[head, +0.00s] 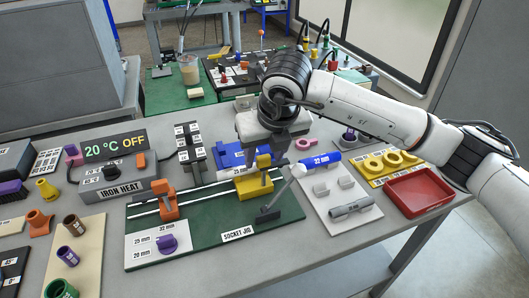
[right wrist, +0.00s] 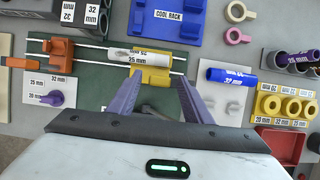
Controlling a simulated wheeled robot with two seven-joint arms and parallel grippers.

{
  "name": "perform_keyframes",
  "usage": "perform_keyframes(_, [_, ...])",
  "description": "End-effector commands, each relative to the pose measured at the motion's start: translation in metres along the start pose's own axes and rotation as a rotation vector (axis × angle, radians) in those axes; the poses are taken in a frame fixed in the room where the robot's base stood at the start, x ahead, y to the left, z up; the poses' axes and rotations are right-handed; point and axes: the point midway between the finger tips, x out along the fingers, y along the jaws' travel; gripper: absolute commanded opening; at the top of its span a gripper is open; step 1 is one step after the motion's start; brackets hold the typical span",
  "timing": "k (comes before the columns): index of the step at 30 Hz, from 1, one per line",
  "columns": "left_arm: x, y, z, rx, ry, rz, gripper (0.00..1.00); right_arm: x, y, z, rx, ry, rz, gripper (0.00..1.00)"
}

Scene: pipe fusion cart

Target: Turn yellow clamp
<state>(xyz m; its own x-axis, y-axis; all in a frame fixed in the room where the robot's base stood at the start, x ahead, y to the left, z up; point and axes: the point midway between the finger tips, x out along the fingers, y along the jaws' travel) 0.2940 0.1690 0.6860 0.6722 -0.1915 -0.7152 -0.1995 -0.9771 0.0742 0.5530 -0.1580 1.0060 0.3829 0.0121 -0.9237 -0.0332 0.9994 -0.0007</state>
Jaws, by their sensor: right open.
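The yellow clamp (head: 254,184) stands on the green socket jig (head: 205,238), right of the orange clamp (head: 165,201). In the right wrist view the yellow clamp (right wrist: 152,77) lies between and just beyond my fingertips. A white pipe piece (right wrist: 138,56) labelled 25 mm lies along the jig beside it. My right gripper (head: 278,150) is open and empty above the clamp, pointing down; its two purple-grey fingers (right wrist: 158,84) are spread in the right wrist view. I cannot tell whether a finger touches the clamp. My left gripper is not in view.
A blue cool rack (head: 232,154) stands behind the jig. A red tray (head: 419,191) sits farther right. The iron heater (head: 115,184) is at left.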

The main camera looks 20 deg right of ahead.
Motion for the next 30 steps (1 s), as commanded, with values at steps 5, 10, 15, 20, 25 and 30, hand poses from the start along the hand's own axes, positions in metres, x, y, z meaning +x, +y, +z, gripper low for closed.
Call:
perform_keyframes(5, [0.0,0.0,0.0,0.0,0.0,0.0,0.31,0.0,0.0,0.0,-0.001,0.0,0.0,0.45])
perform_keyframes(10, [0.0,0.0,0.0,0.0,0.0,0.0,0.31,0.0,0.0,0.0,-0.001,0.0,0.001,0.17])
perform_keyframes(15, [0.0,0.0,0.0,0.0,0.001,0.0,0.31,0.0,0.0,0.0,-0.002,0.0,0.001,0.04])
perform_keyframes(20, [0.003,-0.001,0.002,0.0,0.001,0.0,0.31,0.001,0.0,0.0,-0.021,0.0,0.009,0.04])
perform_keyframes(25, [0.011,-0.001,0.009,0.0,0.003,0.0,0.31,0.003,-0.001,-0.001,-0.082,-0.001,0.035,0.04])
perform_keyframes(30, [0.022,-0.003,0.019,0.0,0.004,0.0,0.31,0.004,-0.002,-0.001,-0.192,-0.003,0.081,0.04])
